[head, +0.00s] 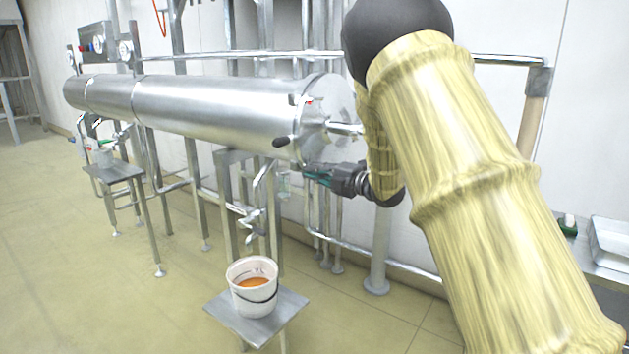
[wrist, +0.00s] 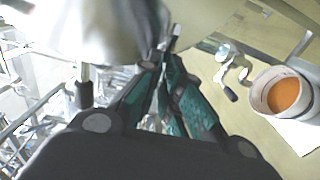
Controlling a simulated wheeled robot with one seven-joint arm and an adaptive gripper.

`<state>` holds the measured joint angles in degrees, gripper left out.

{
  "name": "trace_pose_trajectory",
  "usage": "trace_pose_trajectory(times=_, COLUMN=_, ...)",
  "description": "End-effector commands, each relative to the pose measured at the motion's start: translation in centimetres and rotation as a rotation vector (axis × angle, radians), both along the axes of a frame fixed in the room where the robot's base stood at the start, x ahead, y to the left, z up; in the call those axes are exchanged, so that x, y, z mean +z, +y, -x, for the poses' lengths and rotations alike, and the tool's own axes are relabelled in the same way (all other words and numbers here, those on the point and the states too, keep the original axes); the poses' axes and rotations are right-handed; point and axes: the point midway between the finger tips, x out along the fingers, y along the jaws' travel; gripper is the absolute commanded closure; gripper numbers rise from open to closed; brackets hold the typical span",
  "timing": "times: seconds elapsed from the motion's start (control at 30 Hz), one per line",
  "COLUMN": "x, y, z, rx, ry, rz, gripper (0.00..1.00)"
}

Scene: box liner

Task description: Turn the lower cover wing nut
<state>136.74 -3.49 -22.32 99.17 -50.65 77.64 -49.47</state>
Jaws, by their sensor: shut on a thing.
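The steel cylinder (head: 215,108) lies level, with its round end cover (head: 325,95) facing right. My gripper (head: 308,172) is at the lower edge of the cover. In the wrist view my gripper (wrist: 166,62) has its dark, green-sided fingers drawn together at the tips. It is shut on the lower cover wing nut (wrist: 174,38), a small grey metal piece that shows only in part between the tips. The rest of the nut is hidden by the fingers. In the head view the nut is too small and covered to make out.
A dark-ended handle (head: 281,142) sticks out near the cover. A metal valve (head: 252,222) hangs below the cylinder, above a white bucket (head: 252,284) of orange liquid on a small steel stand (head: 284,317). Pipes and posts stand behind.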

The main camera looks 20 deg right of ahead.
Motion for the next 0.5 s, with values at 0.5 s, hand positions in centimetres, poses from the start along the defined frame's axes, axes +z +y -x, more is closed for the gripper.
trace_pose_trajectory(times=0.5, x=-0.34, y=0.12, z=0.03, rx=0.002, ry=-0.047, rz=0.064, gripper=1.00)
